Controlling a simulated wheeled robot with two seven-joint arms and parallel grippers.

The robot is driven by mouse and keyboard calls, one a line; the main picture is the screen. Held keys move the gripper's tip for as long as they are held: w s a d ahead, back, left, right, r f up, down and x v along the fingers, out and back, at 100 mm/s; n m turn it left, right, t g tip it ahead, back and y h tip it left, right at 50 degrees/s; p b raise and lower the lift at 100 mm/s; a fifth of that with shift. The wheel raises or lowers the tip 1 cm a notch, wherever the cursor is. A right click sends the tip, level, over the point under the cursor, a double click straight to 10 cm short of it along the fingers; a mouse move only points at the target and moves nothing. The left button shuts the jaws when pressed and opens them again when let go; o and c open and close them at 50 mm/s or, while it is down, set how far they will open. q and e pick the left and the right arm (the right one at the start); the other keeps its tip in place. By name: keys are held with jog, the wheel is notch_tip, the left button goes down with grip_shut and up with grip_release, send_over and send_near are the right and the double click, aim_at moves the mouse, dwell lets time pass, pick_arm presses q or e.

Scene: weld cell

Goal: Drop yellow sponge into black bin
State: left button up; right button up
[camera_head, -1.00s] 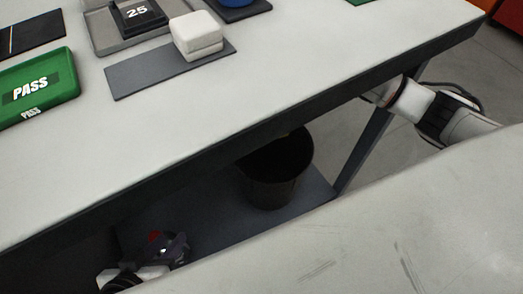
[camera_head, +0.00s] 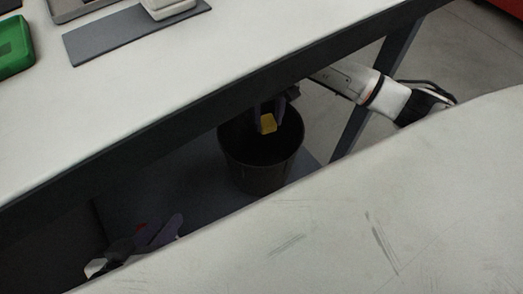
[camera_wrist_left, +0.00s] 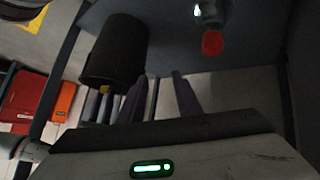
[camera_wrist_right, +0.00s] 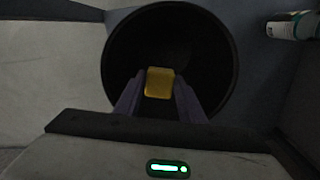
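The black bin (camera_head: 258,178) stands upright on the low shelf under the table. My right gripper (camera_head: 268,118) reaches under the tabletop and is shut on the yellow sponge (camera_head: 268,124), above the bin's mouth. In the right wrist view the sponge (camera_wrist_right: 160,83) sits between the two fingertips, with the round opening of the bin (camera_wrist_right: 222,60) behind it. The left wrist view shows the bin (camera_wrist_left: 118,45) and a bit of the sponge (camera_wrist_left: 104,90). My left gripper (camera_head: 160,228) is low at the left under the table, its fingers (camera_wrist_left: 160,75) apart and empty.
A bottle with a red cap (camera_wrist_left: 212,42) stands near my left gripper. The tabletop edge (camera_head: 200,125) hangs over the bin, and a table leg (camera_head: 375,105) is to its right. A grey mat (camera_head: 110,38) and a green tray (camera_head: 14,48) lie on the table.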

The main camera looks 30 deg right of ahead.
jog(key=o, duration=0.4)
jog(key=shift+r, duration=0.15)
notch_tip(320, 180, up, 6)
jog(key=shift+r+p, duration=0.15)
jog(key=shift+p, duration=1)
jog(key=shift+r, duration=0.5)
pick_arm(q)
jog(key=shift+s+a+f+g+y, duration=0.25)
jog(key=shift+a+f, duration=0.15)
jog(key=shift+f, duration=0.1)
jog(key=shift+s+a+f+g+y, duration=0.15)
jog(key=shift+a+f+y, duration=0.1)
jog(key=shift+a+f, duration=0.2)
jog(key=shift+w, duration=0.1)
